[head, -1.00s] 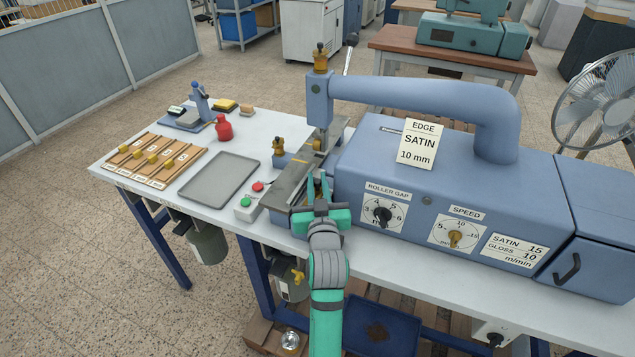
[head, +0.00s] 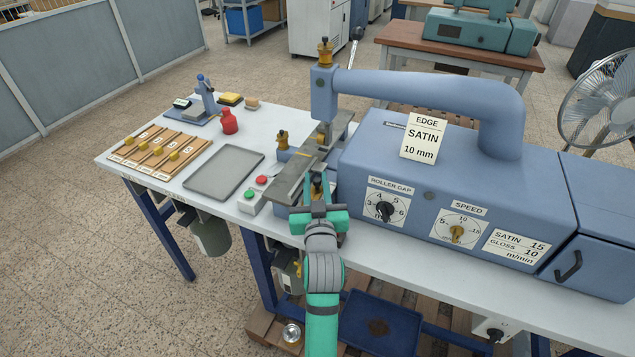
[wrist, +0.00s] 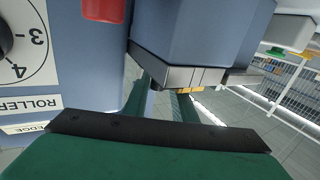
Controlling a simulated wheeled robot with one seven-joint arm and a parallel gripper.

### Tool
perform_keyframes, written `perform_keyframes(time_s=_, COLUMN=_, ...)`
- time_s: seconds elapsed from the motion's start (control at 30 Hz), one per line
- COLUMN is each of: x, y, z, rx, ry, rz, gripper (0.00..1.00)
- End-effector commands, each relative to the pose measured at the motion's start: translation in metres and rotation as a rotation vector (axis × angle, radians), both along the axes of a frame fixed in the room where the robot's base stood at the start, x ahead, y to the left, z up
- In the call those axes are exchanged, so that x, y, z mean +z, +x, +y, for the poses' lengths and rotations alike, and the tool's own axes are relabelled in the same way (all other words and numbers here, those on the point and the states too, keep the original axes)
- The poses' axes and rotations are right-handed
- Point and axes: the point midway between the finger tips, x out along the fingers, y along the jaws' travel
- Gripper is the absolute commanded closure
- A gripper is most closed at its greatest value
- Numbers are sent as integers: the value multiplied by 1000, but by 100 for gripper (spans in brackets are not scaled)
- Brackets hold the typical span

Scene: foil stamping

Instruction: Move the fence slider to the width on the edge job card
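The edge job card (head: 423,138) on top of the blue machine reads "EDGE SATIN 10 mm". The grey metal bed with the fence (head: 292,178) runs along the machine's left side. My gripper (head: 317,188) is at the near end of this bed. A small dark and brass knob shows between or just behind its fingers; I cannot tell whether this is the fence slider. In the wrist view my two teal fingers (wrist: 164,103) are apart, with the bed's edge (wrist: 170,75) and a small yellow strip (wrist: 191,90) beyond them. I see nothing held.
The roller gap dial (head: 385,210) and the speed dial (head: 457,231) are on the machine front, right of my gripper. A button box (head: 252,202) and grey tray (head: 224,171) lie to the left. A red bottle (head: 229,122) stands farther back.

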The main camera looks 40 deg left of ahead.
Motion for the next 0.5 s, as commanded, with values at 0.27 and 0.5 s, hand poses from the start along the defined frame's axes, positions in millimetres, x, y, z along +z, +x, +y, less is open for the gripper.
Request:
perform_keyframes(time_s=0.27, x=-1, y=-12, z=-14, rx=-2, ry=1, rz=2, gripper=76)
perform_keyframes(time_s=0.5, x=-1, y=-43, z=-45, rx=-4, ry=1, rz=2, gripper=76)
